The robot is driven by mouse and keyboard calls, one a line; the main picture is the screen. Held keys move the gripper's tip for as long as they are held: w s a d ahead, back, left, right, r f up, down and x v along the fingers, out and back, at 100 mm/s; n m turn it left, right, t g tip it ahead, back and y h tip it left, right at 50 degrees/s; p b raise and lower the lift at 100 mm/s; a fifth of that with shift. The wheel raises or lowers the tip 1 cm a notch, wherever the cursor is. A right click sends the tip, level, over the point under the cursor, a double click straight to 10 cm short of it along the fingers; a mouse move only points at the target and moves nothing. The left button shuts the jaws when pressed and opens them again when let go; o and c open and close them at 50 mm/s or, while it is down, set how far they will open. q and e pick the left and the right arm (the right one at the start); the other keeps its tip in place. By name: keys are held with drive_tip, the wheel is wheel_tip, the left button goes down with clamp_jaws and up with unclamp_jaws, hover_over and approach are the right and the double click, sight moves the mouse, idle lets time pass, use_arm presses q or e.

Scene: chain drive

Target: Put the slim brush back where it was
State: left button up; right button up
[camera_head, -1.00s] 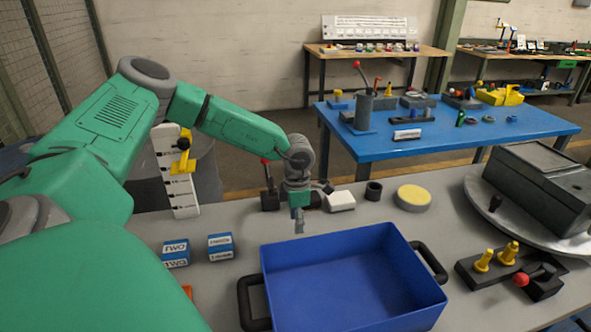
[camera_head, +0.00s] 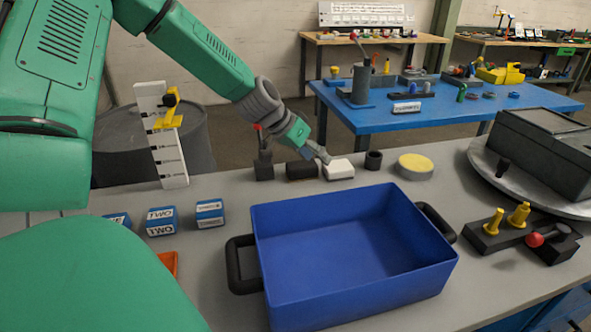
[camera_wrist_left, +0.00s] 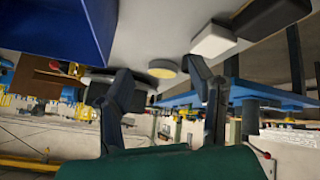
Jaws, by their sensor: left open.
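I cannot make out a slim brush in either view. My left gripper (camera_head: 322,153) is tilted down and to the right, just above or behind the white block (camera_head: 338,169) at the back of the grey bench. In the left wrist view its two fingers (camera_wrist_left: 165,95) stand apart with nothing held between them. A black block (camera_head: 302,170) lies left of the white block; both also show in the wrist view, the white block (camera_wrist_left: 213,40) beside the black one (camera_wrist_left: 270,14). My right gripper is not in view.
A blue tray (camera_head: 285,292) with black handles fills the bench front. A black ring (camera_head: 373,160) and a yellow-topped disc (camera_head: 415,164) stand behind it. Blue-and-white boxes (camera_head: 161,221) sit left. A turntable (camera_head: 480,165) and a black block with yellow pegs (camera_head: 495,237) are right.

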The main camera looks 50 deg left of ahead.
use_arm(q)
drive_tip(key=s+a+f+m+g+b, duration=0.2)
drive_tip(key=s+a+f+m+g, duration=0.15)
drive_tip(key=s+m, duration=0.45)
drive_tip(key=shift+n+y, duration=0.3)
drive_tip(key=shift+n, duration=0.5)
drive_tip(key=f, duration=0.2)
drive_tip(key=f+b, duration=0.1)
drive_tip(key=f, duration=0.3)
drive_tip(key=shift+w, duration=0.35)
drive_tip(key=shift+w+d+f+b, duration=0.3)
drive_tip(key=shift+d+f+b, duration=0.15)
drive_tip(key=shift+f, duration=0.25)
drive_tip(key=b+x, duration=0.1)
drive_tip(key=x, duration=0.3)
drive_tip(key=shift+a, duration=0.1)
drive_tip(key=shift+w+f, duration=0.2)
drive_tip(key=shift+f, duration=0.25)
drive_tip(key=shift+r, duration=0.1)
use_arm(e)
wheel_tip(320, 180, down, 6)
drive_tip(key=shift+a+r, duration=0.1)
use_arm(q)
clamp_jaws()
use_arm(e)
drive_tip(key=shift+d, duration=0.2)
